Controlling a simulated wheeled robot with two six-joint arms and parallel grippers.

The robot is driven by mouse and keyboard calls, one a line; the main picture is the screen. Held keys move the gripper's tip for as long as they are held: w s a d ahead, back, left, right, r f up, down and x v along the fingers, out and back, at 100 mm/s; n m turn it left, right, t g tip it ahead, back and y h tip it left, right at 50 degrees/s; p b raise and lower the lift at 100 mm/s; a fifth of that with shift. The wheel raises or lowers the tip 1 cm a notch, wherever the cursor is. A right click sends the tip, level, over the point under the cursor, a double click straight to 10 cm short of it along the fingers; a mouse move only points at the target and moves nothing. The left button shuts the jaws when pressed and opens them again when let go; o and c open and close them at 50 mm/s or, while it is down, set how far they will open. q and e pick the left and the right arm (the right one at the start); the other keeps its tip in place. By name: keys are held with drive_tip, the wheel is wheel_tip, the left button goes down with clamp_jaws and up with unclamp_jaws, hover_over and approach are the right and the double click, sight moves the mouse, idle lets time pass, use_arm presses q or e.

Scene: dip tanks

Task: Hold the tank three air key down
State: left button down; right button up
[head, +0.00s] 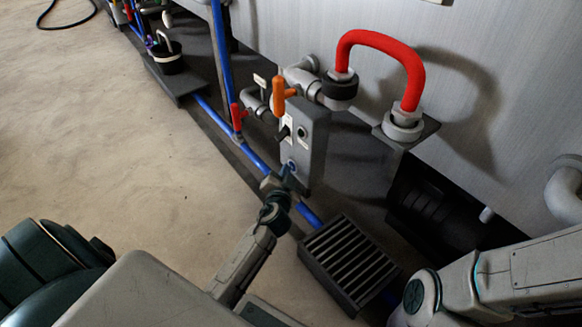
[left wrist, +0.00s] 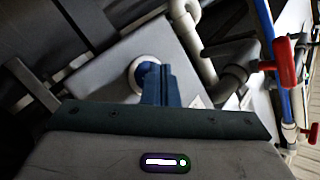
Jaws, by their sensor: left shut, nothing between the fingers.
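Low on that face is a blue round key (head: 291,163); in the left wrist view the key (left wrist: 143,77) has a pale ring and is partly covered by my fingers. My left gripper (head: 284,172) is shut and empty, its blue fingertips (left wrist: 158,84) at the key. They appear to touch it; how far it is pressed cannot be told. My right arm shows at the lower right, but its gripper is out of view.
An orange handle (head: 282,96) sits above the box, and a red hose (head: 384,45) arches to its right. A red valve handle (head: 237,117) is on the left by the blue pipe (head: 257,160). A slatted dark grate (head: 348,262) lies below. Open floor is at left.

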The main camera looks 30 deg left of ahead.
use_arm(q)
drive_tip(key=shift+w+d+r, duration=0.15)
drive_tip(key=shift+w+d, duration=0.1)
drive_tip(key=shift+w, duration=0.1)
idle(1.3)
drive_tip(key=shift+s+a, duration=0.25)
drive_tip(key=shift+s, duration=0.7)
drive_tip(key=s, duration=0.1)
drive_tip(key=s+a, duration=0.1)
drive_tip(key=s, duration=0.1)
drive_tip(key=s+a, duration=0.1)
drive_tip(key=shift+s, duration=0.3)
drive_tip(key=shift+s+a+f, duration=0.1)
drive_tip(key=shift+f, duration=0.1)
idle(0.3)
